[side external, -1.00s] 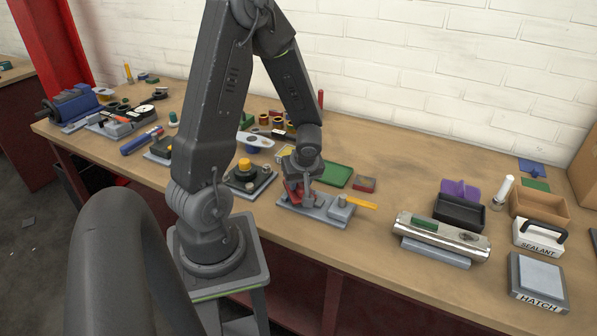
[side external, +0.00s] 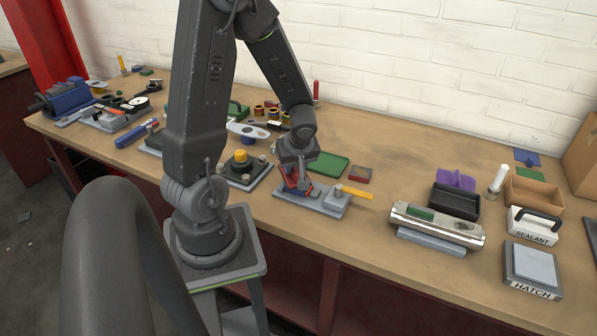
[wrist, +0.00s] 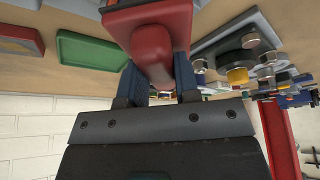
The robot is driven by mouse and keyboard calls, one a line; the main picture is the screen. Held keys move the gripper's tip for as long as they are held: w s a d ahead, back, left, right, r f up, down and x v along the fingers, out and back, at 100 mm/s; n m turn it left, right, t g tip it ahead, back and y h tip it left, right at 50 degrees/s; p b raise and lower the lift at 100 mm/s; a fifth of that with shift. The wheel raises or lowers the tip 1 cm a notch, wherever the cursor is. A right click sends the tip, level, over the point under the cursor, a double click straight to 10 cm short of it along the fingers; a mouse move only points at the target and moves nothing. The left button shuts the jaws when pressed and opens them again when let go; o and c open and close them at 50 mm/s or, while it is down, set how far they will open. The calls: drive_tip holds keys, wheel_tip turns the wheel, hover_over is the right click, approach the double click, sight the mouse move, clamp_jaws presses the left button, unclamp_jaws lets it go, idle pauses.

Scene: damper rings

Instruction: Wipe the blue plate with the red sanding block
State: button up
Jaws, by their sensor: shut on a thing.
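My gripper (wrist: 160,88) is shut on the red sanding block (wrist: 150,30), holding it by its raised grip. In the side view the red block (side external: 290,183) is low over the left part of a grey-blue fixture plate (side external: 322,206). My gripper (side external: 297,176) partly covers it there. I cannot tell whether the block touches the plate. A small flat blue plate (side external: 525,157) lies far right near the wall. I cannot tell which of these is the task's blue plate. The block's underside is hidden.
A clamp with a yellow handle (side external: 355,192) stands at the fixture's right end. A green tray (side external: 330,165) and a small red-rimmed tray (side external: 360,175) lie behind. A black fixture with a yellow knob (side external: 240,158) stands left.

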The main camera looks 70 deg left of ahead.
drive_tip(key=shift+r, duration=2.95)
